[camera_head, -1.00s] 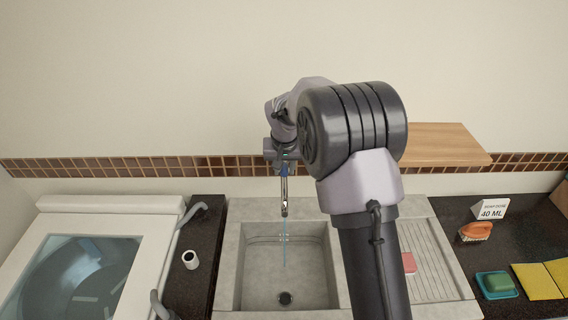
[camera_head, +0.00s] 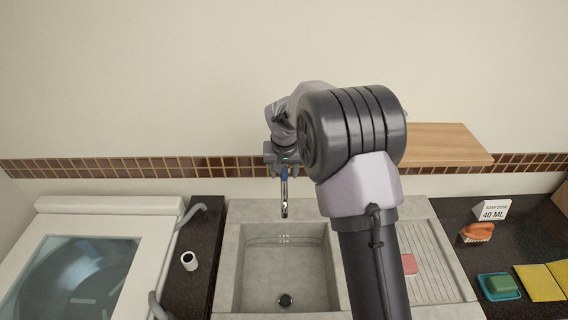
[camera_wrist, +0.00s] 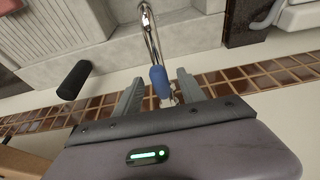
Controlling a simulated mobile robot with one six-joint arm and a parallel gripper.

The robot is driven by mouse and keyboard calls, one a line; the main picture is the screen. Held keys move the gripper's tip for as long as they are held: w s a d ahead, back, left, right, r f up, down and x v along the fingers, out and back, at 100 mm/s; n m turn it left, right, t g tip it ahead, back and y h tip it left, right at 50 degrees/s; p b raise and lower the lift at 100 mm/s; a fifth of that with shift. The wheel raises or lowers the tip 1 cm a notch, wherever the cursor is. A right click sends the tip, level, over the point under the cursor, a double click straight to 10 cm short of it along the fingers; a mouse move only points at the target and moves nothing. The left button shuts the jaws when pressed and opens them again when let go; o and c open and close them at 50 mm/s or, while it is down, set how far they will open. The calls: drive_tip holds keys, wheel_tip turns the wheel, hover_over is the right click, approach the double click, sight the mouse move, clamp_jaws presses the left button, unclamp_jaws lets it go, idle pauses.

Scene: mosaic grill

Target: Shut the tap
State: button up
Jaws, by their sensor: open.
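The tap (camera_head: 284,194) is a chrome spout over the sink, and no water stream shows below it. Its blue section (camera_wrist: 159,82) and chrome spout (camera_wrist: 150,32) show in the wrist view. My gripper (camera_wrist: 160,88) is open, with one finger on each side of the tap's blue part and gaps visible. In the head view my gripper (camera_head: 284,168) is at the wall above the spout, partly hidden by my arm. A black cylinder (camera_wrist: 73,80) lies left of the fingers in the wrist view; I cannot tell whether it joins the tap.
The grey sink (camera_head: 237,270) has an empty basin. A pink block (camera_head: 409,264) lies on its drainboard. A wooden shelf (camera_head: 445,145) is right of my arm. A lidded washer (camera_head: 75,270) is left.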

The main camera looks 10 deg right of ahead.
idle(0.3)
wheel_tip(320, 180, up, 7)
drive_tip(key=p, duration=0.5)
drive_tip(key=shift+r, duration=0.15)
